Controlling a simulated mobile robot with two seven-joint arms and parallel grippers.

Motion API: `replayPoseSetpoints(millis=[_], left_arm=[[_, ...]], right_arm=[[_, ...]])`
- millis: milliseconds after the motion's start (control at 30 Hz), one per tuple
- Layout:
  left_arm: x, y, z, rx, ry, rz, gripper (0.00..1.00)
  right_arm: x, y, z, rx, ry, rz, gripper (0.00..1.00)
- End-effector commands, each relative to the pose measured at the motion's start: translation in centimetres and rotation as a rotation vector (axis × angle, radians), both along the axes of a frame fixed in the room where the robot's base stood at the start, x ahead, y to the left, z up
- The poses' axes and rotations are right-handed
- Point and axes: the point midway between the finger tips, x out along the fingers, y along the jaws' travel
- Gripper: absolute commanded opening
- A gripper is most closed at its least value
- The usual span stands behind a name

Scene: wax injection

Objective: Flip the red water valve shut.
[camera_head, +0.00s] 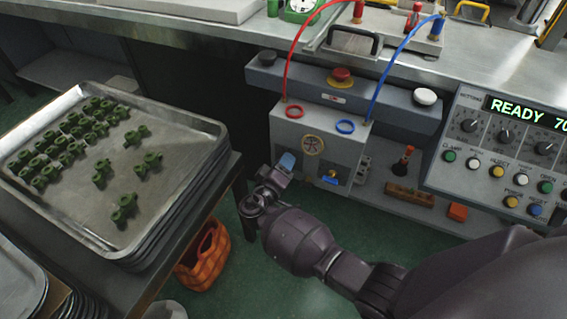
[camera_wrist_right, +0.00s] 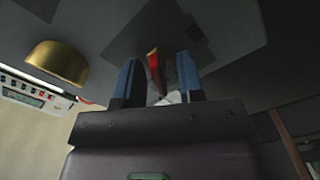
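In the right wrist view, a narrow red lever (camera_wrist_right: 154,62), which looks like the red valve handle, shows between the two blue fingers of my right gripper (camera_wrist_right: 160,82). The fingers are apart, with gaps on both sides of the lever. A pale metal piece (camera_wrist_right: 170,97) sits below it. In the head view, my right gripper (camera_head: 285,165) is at the lower left front of the grey box (camera_head: 318,130) under the bench. The lever is hidden there, behind the gripper. My left gripper is not in view.
A metal tray (camera_head: 178,130) of green parts stands left on a tray stack. An orange basket (camera_head: 204,256) is on the floor below. A control panel (camera_head: 505,150) is at right. A brass dome (camera_wrist_right: 57,61) shows left of the fingers in the wrist view.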

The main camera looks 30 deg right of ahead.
Motion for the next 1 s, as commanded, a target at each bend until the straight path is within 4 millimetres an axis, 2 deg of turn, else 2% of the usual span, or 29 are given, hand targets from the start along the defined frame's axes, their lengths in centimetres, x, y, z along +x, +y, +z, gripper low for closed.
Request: replayPoseSetpoints(millis=[67, 200, 300, 667, 1000], left_arm=[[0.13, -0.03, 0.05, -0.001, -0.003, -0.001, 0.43], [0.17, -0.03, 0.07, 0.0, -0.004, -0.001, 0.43], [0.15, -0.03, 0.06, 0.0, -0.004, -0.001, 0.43], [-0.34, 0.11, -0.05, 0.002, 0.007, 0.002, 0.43], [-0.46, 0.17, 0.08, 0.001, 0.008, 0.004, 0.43]], right_arm=[[0.0, 0.0, 0.01, 0.0, 0.0, 0.0, 0.34], [-0.01, 0.01, 0.0, 0.0, 0.0, 0.0, 0.12], [-0.01, 0.02, 0.0, 0.0, 0.0, 0.0, 0.0], [-0.02, 0.02, -0.02, -0.03, 0.038, 0.001, 0.0], [0.02, 0.05, -0.06, -0.166, 0.21, 0.001, 0.0]])
